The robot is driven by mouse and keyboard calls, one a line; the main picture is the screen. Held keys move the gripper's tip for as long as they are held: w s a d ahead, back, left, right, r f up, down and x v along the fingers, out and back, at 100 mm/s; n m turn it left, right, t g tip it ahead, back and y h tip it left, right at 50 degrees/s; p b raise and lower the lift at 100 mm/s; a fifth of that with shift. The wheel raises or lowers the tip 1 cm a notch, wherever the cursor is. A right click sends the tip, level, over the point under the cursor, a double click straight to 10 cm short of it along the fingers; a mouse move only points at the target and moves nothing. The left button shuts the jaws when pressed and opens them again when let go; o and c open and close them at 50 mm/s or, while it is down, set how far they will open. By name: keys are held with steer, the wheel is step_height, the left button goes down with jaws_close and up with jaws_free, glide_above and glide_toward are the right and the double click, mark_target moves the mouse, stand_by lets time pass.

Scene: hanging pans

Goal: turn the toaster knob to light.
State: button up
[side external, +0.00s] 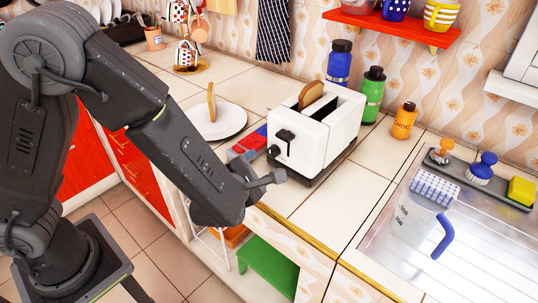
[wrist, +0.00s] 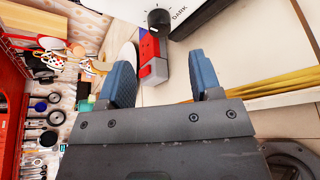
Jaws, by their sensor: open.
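The white toaster (side external: 318,135) stands on the counter with a bread slice (side external: 311,95) in its slot. Its front has a black lever (side external: 284,136) and, lower down, a small black knob (side external: 273,151). In the wrist view the black knob (wrist: 158,19) shows at the top edge beside the printed word DARK on the toaster's white front (wrist: 200,12). No LIGHT label is visible. My gripper (side external: 258,168) is in front of and below the toaster's front, open and apart from the knob. Its blue-grey fingers also show in the wrist view (wrist: 162,77), spread with nothing held.
A red, blue and grey item (wrist: 151,58) lies by the toaster, left of it in the side view. A plate (side external: 222,122) with a bread slice stands further left. Bottles (side external: 340,62) stand behind.

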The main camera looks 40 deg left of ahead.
mark_target(271, 154)
steer(key=x, duration=0.7)
steer(key=shift+w+a, duration=0.15)
steer(key=shift+w, duration=0.15)
steer(key=c, duration=0.9)
